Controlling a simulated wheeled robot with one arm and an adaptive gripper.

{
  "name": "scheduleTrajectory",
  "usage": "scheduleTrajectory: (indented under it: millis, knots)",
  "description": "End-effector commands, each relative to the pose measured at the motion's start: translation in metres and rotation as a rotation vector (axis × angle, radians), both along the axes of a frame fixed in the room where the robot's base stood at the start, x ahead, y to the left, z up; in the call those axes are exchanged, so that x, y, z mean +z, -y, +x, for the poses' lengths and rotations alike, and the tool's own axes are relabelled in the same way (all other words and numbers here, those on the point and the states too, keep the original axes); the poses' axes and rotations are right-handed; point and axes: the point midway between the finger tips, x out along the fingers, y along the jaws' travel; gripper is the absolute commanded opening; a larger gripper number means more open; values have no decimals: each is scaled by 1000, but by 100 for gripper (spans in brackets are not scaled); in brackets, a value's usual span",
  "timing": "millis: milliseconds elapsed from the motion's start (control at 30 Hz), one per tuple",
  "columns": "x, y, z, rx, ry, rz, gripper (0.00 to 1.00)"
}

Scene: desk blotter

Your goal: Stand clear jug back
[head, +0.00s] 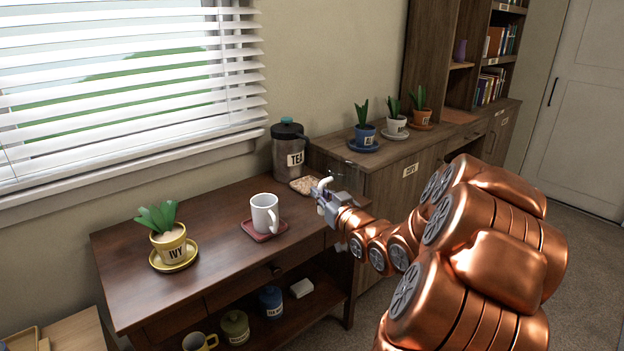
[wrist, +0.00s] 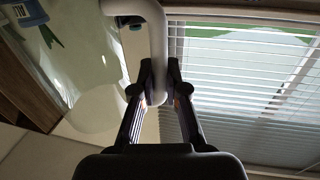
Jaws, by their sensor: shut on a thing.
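The clear jug (head: 345,174) shows only as a faint see-through outline in the head view, at the right end of the dark desk. In the wrist view, its clear body (wrist: 85,62) fills the upper left, with a thick pale handle (wrist: 157,40) beside it. My gripper (head: 323,190) is shut on that handle; the fingertips (wrist: 160,88) meet around its lower end in the wrist view. A tan cork-like mat (head: 300,186) lies on the desk just left of my gripper. I cannot tell whether the jug's base touches anything.
A dark canister labelled TEA (head: 288,152) stands behind the mat. A white mug (head: 264,213) sits on a red coaster (head: 250,234). The IVY plant pot (head: 168,245) is at the desk's left. Potted plants on saucers line the cabinet (head: 383,190) at right. The desk's front is clear.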

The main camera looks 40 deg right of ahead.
Motion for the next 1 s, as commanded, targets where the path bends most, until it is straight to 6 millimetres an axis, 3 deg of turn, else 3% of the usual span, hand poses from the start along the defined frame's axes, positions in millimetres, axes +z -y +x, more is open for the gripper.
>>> scheduleTrajectory:
  millis: [267, 800, 1000]
  knots:
    - [-4, 13, 26, 3, 1, -2, 0]
    - [-12, 57, 99, 2, 2, -3, 0]
    - [-11, 66, 111, 0, 4, -4, 0]
